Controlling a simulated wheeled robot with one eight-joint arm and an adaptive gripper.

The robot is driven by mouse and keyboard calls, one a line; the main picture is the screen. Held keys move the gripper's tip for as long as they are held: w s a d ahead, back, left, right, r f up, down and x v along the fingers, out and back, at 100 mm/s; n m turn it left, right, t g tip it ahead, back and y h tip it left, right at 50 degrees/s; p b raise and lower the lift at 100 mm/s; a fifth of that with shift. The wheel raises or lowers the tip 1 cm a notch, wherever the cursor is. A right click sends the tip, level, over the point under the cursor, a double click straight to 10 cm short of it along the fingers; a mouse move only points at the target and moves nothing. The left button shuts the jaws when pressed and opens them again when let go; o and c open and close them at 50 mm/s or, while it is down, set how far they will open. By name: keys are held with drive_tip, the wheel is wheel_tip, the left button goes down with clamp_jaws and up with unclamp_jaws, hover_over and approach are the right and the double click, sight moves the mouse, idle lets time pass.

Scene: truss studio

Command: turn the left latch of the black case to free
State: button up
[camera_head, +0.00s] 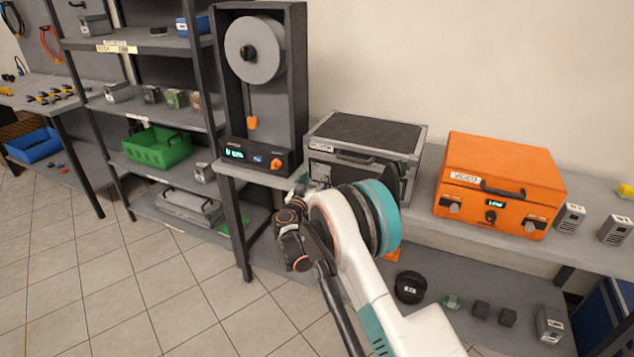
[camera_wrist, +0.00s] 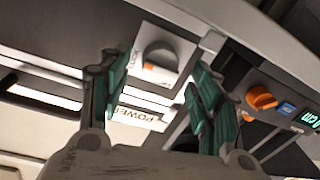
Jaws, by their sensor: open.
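The black case (camera_head: 370,133) stands on the grey bench, with a grey-edged lid, a front handle and a white label. Its left latch (camera_wrist: 160,57) is a round grey knob with an orange mark, on a pale square plate in the wrist view. My gripper (camera_wrist: 157,74) is open, one teal-padded finger on each side of the latch, with nothing held. I cannot tell whether the pads touch the knob. In the head view my gripper (camera_head: 299,188) is at the case's front left, and my arm hides much of the case's lower front.
A tall reel machine (camera_head: 297,70) stands close to the left of the case; its orange knob (camera_wrist: 261,97) is near my right finger. An orange case (camera_head: 505,175) stands to the right. A label reading POWER (camera_wrist: 138,117) is below the latch. Tiled floor is clear at left.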

drive_tip(key=shift+x, duration=1)
drive_tip(key=c, duration=1)
drive_tip(key=shift+c, duration=0.2)
